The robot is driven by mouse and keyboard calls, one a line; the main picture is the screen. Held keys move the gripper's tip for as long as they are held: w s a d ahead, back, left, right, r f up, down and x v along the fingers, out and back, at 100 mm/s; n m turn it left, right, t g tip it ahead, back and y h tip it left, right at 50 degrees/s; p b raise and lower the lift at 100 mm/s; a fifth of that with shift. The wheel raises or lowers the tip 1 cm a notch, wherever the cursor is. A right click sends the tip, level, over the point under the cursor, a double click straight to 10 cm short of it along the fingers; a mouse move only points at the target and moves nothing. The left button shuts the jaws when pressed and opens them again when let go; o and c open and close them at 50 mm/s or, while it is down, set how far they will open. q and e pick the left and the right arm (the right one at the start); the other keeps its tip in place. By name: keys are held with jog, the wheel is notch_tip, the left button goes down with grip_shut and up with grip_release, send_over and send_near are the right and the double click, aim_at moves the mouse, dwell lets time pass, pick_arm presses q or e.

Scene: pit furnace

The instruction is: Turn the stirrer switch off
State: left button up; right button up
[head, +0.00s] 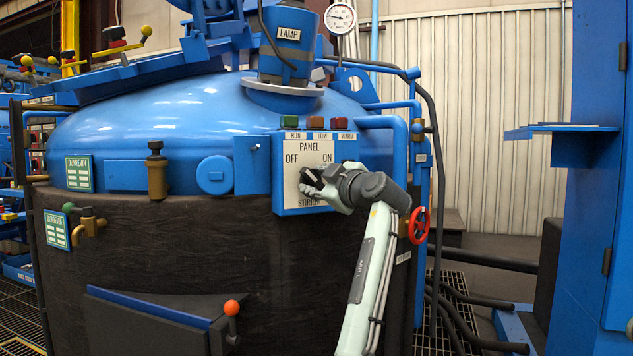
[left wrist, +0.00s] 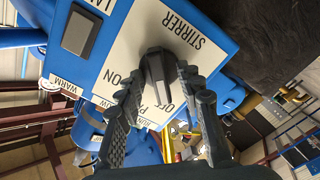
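The white panel (head: 289,155) on the blue furnace vessel carries OFF at left, ON at right and a partly covered STIRRER label below. The black stirrer switch knob (head: 308,176) is largely hidden by my left gripper (head: 322,186) in the head view. In the left wrist view the knob (left wrist: 156,72) stands between the two fingers of my left gripper (left wrist: 161,68). The fingers are apart, one on each side of the knob; whether either touches it is unclear. My right gripper is in neither view.
A hatch with an orange-balled handle (head: 232,308) juts out below. A blue frame (head: 600,180) stands at far right.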

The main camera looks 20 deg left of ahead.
pick_arm(q)
jog(key=shift+d, duration=0.1)
jog(key=v, duration=1.2)
